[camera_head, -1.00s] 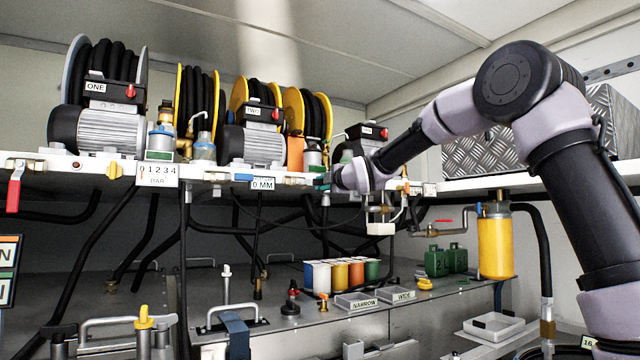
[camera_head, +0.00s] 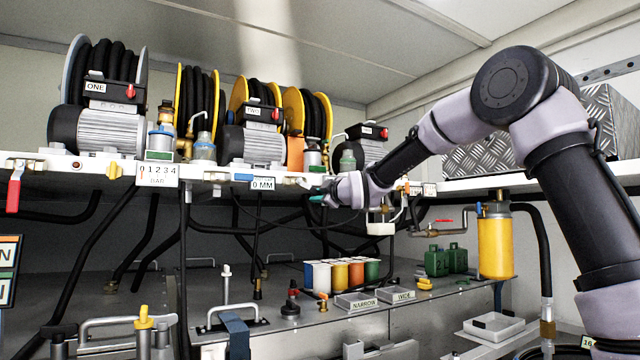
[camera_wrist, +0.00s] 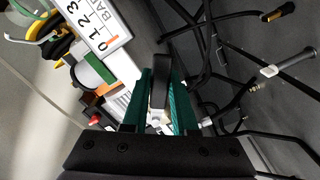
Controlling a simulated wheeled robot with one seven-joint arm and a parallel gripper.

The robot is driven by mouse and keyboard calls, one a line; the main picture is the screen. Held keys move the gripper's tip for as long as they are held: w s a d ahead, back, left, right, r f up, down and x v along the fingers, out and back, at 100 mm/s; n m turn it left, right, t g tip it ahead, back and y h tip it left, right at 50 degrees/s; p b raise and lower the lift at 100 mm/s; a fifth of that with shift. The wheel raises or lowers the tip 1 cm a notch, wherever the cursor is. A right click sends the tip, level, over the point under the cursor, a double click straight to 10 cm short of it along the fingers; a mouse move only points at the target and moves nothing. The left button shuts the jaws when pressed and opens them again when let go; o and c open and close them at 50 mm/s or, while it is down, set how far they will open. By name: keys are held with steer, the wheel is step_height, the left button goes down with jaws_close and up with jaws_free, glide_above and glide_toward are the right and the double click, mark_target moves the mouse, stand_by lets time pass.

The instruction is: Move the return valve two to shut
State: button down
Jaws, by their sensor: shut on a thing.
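My gripper (camera_head: 318,195) is at the front edge of the shelf, right of the 0 MM plate. In the wrist view its two teal fingers (camera_wrist: 161,100) are closed on a dark, flat-sided handle (camera_wrist: 160,88), which stands between them. I take this handle to be that of the return valve two; no label for it is readable. In the head view the fingers and wrist hide the handle, and I cannot tell its exact angle or the valve body behind it.
The 0 MM plate (camera_head: 262,184) and the 0 1 2 3 4 BAR scale (camera_head: 157,174) hang on the shelf edge. A red lever (camera_head: 15,188) is at far left, a yellow knob (camera_head: 115,171) near it. Black hoses run below. A yellow cylinder (camera_head: 495,245) hangs at right.

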steer(key=shift+s+a+f+m, duration=0.25)
steer(key=shift+a+f+m, duration=0.15)
steer(key=shift+m, duration=0.5)
steer(key=shift+s+a+f+m, duration=0.3)
steer(key=shift+f+m, duration=0.1)
steer(key=shift+m, duration=0.5)
steer(key=m, duration=0.1)
steer(key=s+a+f+m, duration=0.1)
steer(key=m, duration=0.1)
steer(key=shift+a+m, duration=0.3)
